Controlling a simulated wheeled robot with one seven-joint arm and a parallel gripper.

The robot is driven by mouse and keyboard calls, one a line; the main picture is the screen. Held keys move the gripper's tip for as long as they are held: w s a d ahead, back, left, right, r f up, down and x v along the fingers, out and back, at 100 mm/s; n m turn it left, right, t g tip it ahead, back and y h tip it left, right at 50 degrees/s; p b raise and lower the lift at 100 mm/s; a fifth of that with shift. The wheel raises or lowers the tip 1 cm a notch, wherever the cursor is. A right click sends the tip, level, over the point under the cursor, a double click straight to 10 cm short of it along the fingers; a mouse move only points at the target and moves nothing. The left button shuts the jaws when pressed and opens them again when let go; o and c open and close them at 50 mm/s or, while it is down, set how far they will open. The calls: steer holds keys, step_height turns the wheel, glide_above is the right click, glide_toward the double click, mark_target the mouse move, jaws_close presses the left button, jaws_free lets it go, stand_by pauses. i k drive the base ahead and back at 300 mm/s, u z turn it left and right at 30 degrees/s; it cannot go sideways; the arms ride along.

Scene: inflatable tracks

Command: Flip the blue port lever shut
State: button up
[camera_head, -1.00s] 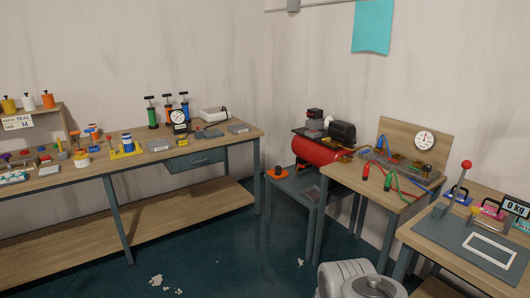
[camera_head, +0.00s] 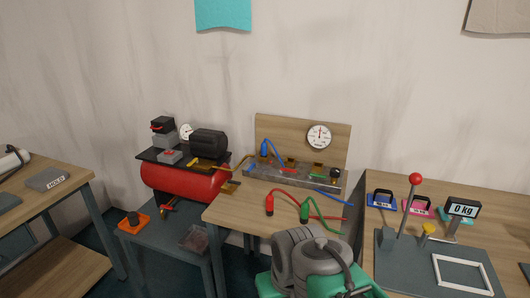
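A grey metal manifold (camera_head: 262,180) lies along the back of the middle wooden table, in front of an upright wooden board. A blue fitting (camera_head: 264,149) stands at its left end, with a blue hose running down from it. Small coloured parts sit along the manifold, but they are too small to tell which is the blue port lever or how it is set. Parts of my own arm, grey and teal, show at the bottom middle. My gripper is not in view.
A round gauge (camera_head: 319,136) is on the board. A red compressor (camera_head: 184,182) stands on the left. The right bench holds a red-knobbed lever (camera_head: 412,195) and a scale display (camera_head: 461,208).

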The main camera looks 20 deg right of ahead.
mark_target(253, 165)
steer(key=u, duration=0.05)
steer(key=i, duration=1)
steer(key=u, duration=0.55)
steer(key=i, duration=0.95)
steer(key=z, duration=0.05)
